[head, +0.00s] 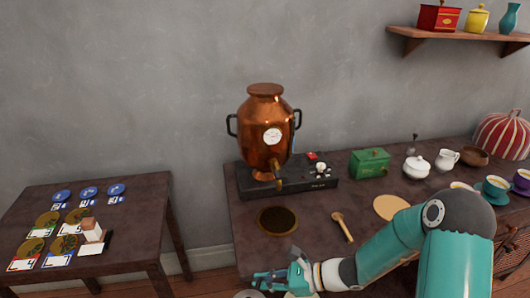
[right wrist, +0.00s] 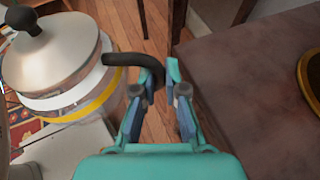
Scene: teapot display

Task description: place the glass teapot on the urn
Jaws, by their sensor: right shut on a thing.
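The copper urn (head: 263,140) stands upright on a black base (head: 318,186) at the back of the dark table, with a dial on its front, a tap below and black side handles. My right gripper (head: 275,278) is low at the table's front edge in the head view. In the right wrist view my right gripper (right wrist: 163,78) is shut on the black curved handle of the glass teapot. The teapot (right wrist: 62,68) has a silver lid with a black knob and a yellow band; its lower part is partly hidden. My left gripper is out of view.
On the table are a dark round mat (head: 277,220), a wooden spoon (head: 342,227), a pale disc (head: 391,207), a green box (head: 369,163) and a white sugar bowl (head: 416,168). A side table (head: 150,200) with discs and cards stands left. Air above the urn is clear.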

